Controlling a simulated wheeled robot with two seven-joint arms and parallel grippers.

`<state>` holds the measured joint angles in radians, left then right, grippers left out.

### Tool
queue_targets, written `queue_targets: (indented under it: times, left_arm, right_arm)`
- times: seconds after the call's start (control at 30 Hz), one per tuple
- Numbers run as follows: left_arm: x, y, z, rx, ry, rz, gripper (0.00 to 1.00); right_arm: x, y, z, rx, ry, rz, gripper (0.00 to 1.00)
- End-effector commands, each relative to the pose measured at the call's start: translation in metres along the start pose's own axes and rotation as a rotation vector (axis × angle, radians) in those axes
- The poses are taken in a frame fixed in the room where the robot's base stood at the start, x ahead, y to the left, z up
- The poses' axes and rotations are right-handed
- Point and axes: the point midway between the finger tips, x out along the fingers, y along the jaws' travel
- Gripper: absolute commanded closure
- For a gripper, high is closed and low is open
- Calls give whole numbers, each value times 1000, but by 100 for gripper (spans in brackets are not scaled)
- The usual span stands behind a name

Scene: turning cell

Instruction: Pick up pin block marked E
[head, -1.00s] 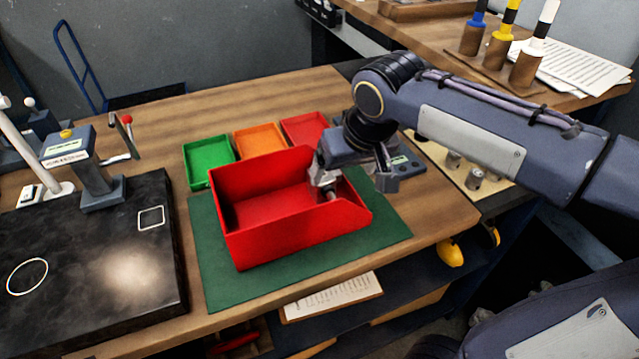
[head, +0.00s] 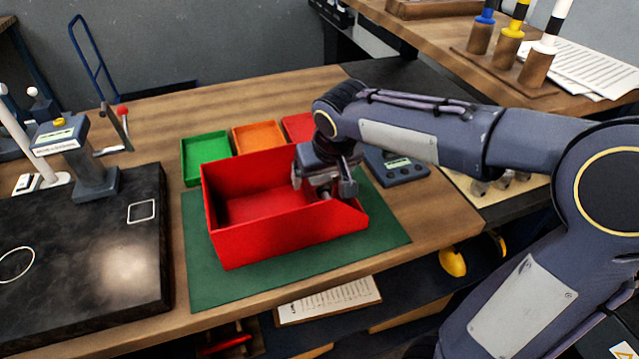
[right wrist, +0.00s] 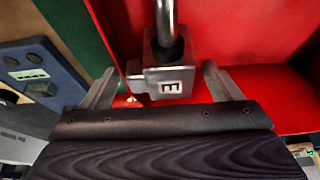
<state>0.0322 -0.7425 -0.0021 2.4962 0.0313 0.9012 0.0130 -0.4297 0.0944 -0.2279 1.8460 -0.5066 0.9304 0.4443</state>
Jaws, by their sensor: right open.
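The pin block marked E (right wrist: 170,80) is a grey metal block with a round pin rising from it and a white label lettered E. It stands inside the red bin (head: 285,245), by the bin wall. My right gripper (right wrist: 160,70) is open, with one finger on each side of the block; I cannot tell whether either touches it. In the head view my right gripper (head: 323,187) reaches down into the right end of the bin and mostly hides the block. My left gripper is not in view.
The bin stands on a green mat (head: 210,285). Green (head: 205,158), orange (head: 260,138) and red trays lie behind it. A dark device with a display (head: 398,165) is to its right, and a black slab (head: 90,260) is to its left.

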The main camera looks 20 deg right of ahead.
Motion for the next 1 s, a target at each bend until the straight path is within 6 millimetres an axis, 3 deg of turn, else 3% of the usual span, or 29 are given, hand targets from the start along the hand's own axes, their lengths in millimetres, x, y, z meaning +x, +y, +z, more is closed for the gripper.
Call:
queue_targets:
  times: [0.17,0.8,1.0]
  left_arm:
    - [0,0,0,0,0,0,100]
    - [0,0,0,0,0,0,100]
    - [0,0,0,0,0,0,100]
  right_arm:
    - [0,0,0,0,0,0,18]
    - [-1,0,0,0,1,0,100]
    - [-3,0,-2,1,7,-2,100]
